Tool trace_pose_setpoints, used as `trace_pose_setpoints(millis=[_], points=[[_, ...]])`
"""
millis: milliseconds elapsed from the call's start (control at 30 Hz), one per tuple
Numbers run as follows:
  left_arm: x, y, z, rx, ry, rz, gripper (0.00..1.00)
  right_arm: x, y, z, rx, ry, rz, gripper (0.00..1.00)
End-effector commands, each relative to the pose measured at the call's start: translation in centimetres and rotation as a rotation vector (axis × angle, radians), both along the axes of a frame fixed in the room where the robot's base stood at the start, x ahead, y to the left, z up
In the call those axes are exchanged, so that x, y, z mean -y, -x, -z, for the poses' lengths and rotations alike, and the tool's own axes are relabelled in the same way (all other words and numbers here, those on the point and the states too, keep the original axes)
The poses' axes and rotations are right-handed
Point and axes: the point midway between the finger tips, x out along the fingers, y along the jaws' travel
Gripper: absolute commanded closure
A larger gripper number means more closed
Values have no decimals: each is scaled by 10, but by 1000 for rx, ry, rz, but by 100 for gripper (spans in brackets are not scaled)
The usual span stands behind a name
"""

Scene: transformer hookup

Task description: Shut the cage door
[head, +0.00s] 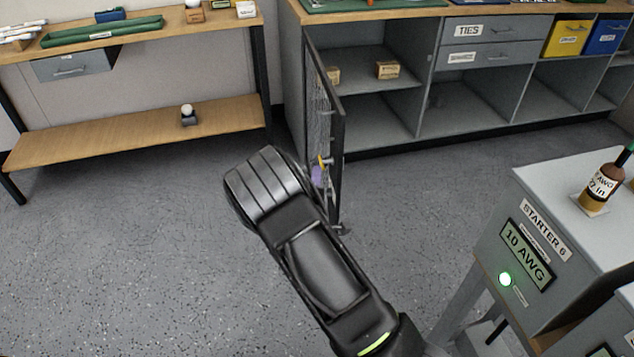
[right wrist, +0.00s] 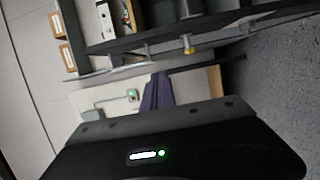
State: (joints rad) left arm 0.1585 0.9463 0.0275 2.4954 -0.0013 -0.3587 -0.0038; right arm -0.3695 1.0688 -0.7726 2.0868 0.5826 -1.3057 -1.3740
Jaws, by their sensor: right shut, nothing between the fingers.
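The cage door (head: 337,130), a dark frame with mesh, stands open, swung out from the left end of the grey shelf cabinet. The fingers (right wrist: 157,88) also show in the right wrist view, below the knob. I cannot tell whether they touch the door. My right wrist hides part of the floor by the door. My left gripper is not in view.
The cabinet (head: 425,108) has open bays with small boxes (head: 387,69). A wooden bench (head: 140,128) stands at the left. A grey starter cabinet (head: 530,225) with a bottle (head: 603,187) on top stands at the right.

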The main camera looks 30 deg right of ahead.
Motion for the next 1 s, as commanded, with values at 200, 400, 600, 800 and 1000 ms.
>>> trace_pose_setpoints(millis=[200,400,600,800,1000], points=[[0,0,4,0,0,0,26,29,-36,1,2,0,1,100],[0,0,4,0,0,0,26,57,-37,0,-3,2,4,100],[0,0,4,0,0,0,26,70,-31,0,-1,2,0,100],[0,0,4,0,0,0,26,72,-30,0,0,0,0,100],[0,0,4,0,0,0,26,72,-30,0,-1,1,0,100]])
